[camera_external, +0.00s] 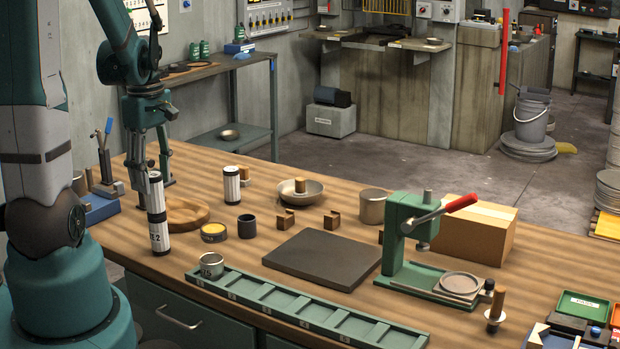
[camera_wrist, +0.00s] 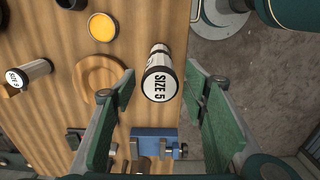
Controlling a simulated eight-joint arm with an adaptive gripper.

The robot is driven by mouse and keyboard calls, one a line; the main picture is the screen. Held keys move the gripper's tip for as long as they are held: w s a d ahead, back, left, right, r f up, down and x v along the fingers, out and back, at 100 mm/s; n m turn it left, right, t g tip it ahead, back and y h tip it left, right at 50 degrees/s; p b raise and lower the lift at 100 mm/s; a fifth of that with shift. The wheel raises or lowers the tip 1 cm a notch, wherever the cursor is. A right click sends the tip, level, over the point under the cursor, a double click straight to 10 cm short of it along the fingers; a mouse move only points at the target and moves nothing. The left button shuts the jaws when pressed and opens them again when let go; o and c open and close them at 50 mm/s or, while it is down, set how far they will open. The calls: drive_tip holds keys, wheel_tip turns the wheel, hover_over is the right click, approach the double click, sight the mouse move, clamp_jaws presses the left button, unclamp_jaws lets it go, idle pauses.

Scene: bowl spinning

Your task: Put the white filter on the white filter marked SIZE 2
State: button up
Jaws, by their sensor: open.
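Two white filters with black bands stand upright in one column at the left of the table. The lower white filter (camera_external: 160,237) shows part of a label ending in 2. The upper white filter (camera_external: 156,196) rests on it and looks roughly in line. In the wrist view its white end (camera_wrist: 157,86) reads SIZE 5. My gripper (camera_external: 154,190) is open around the upper filter, with a finger on each side; gaps show beside it in the wrist view. Another white filter (camera_external: 231,186) stands farther back, and it also shows at the left of the wrist view (camera_wrist: 30,74).
A wooden ring (camera_external: 181,212) lies just behind the column. A yellow-topped tin (camera_external: 214,232) and a dark cup (camera_external: 247,226) stand to the right. A blue tool holder (camera_external: 100,209) is at the left edge. A long green numbered tray (camera_external: 300,318) runs along the front.

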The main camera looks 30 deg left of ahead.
drive_tip(key=shift+r, duration=2.75)
drive_tip(key=s+d+r+m+t, duration=0.1)
drive_tip(key=d+r+m+t, duration=0.1)
drive_tip(key=d+r+m, duration=0.2)
drive_tip(key=s+d+r+m+t, duration=0.1)
drive_tip(key=d+r+m, duration=0.3)
drive_tip(key=d+m, duration=0.4)
drive_tip(key=s+d+r+m+t, duration=0.1)
drive_tip(key=d+r+m+t, duration=0.3)
drive_tip(key=d, duration=0.6)
drive_tip(key=shift+s+m, duration=0.35)
drive_tip(key=shift+m, duration=0.65)
